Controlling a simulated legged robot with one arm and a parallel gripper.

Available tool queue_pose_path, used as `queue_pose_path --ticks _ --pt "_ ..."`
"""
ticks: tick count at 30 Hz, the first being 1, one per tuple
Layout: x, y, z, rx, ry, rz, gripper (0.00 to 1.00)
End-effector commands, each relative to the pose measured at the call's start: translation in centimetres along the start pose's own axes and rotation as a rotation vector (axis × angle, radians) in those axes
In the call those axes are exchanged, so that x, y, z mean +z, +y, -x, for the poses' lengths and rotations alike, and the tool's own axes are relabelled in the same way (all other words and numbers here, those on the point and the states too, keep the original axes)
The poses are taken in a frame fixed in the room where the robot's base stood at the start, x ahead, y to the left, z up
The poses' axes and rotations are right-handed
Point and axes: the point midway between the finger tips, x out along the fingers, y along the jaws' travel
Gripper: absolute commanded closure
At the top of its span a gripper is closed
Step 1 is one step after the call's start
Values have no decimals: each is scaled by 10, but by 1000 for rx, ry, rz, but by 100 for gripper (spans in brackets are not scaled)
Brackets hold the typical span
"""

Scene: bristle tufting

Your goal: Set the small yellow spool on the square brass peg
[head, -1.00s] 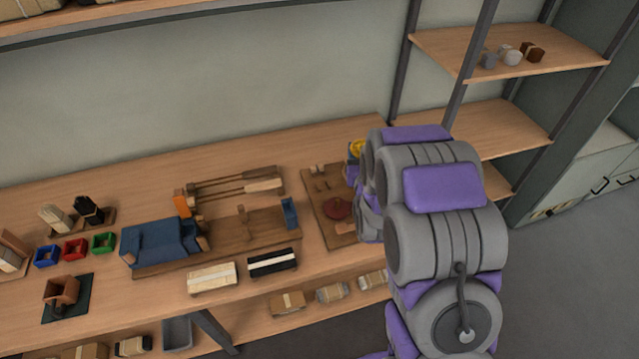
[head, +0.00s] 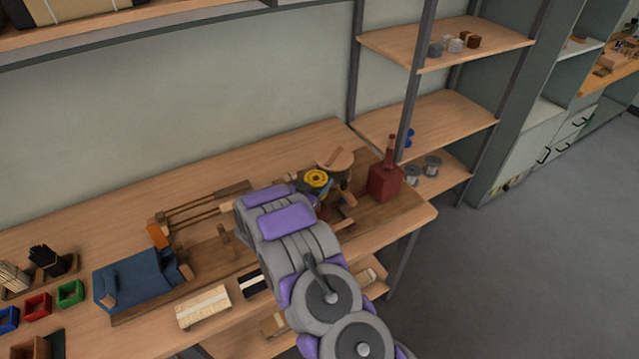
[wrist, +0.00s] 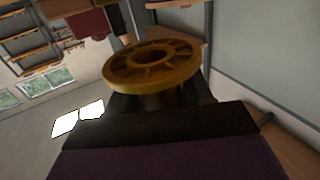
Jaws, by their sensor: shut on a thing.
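The small yellow spool (head: 317,178) is in my gripper (head: 322,187), above the right part of the workbench. In the wrist view the spool (wrist: 152,66) shows its spoked upper flange and central hole, slightly tilted in the picture. My gripper (wrist: 158,98) is shut around the spool's narrower body below that flange. I cannot make out the square brass peg in either view. My arm and the held spool hide part of the bench around them.
A red block-shaped container with a neck (head: 385,182) stands just right of the spool. A round wooden piece (head: 337,160) is behind it. The bench's back strip (head: 230,165) is largely clear; shelves (head: 430,125) stand to the right.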

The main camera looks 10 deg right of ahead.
Motion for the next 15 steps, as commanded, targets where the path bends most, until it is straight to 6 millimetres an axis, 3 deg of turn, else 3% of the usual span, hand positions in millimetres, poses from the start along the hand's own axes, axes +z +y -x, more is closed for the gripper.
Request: queue_pose_path --ticks 15 --pt "27 3 -3 9 -1 -4 83"
